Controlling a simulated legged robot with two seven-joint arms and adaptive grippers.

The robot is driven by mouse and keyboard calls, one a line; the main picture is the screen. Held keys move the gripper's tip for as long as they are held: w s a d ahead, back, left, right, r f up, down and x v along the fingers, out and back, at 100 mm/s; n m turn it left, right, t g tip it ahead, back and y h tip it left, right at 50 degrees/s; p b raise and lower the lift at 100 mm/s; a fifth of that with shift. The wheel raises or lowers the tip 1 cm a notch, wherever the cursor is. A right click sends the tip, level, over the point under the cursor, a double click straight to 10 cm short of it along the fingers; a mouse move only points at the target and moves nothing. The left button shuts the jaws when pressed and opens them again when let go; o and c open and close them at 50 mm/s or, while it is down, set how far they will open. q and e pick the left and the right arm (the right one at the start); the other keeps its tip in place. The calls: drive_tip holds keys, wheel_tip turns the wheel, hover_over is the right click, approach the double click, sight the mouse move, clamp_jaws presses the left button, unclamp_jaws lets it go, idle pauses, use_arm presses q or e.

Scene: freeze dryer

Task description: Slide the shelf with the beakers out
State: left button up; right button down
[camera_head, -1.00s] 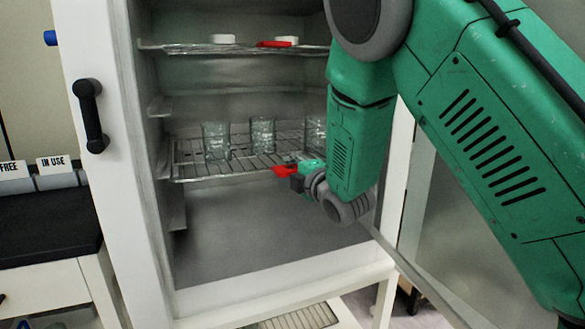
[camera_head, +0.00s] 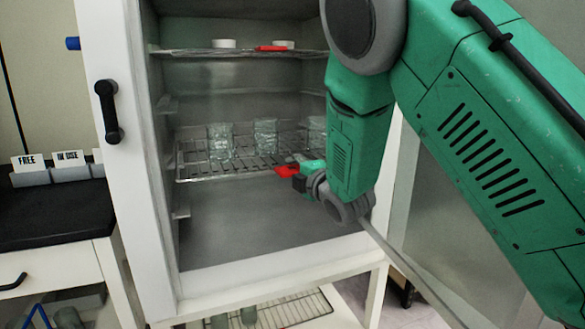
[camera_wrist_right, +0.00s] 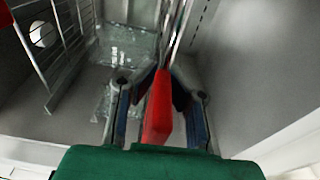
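The wire shelf (camera_head: 195,172) with the beakers sits at mid-height inside the open cabinet. Several clear glass beakers stand upright on it, among them a left one (camera_head: 220,142) and a middle one (camera_head: 265,136); another is partly hidden by my right arm. A red tab (camera_head: 288,172) is at the shelf's front edge. My right gripper (camera_head: 300,178) is at this tab. In the right wrist view, its fingertips (camera_wrist_right: 162,78) come together around the red tab (camera_wrist_right: 158,112), and beakers (camera_wrist_right: 125,50) show beyond. My left gripper is out of view.
An upper shelf (camera_head: 195,53) holds white items (camera_head: 224,44) and has its own red tab (camera_head: 271,48). The cabinet's white left frame (camera_head: 120,175) borders the opening. The open door (camera_head: 425,215) stands at the right. A black-topped counter (camera_head: 50,212) is at the left.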

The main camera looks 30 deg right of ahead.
drive_tip(key=c, duration=1.6)
unclamp_jaws()
drive_tip(key=s, duration=1.2)
drive_tip(key=shift+a+f, duration=0.1)
drive_tip(key=shift+a, duration=0.3)
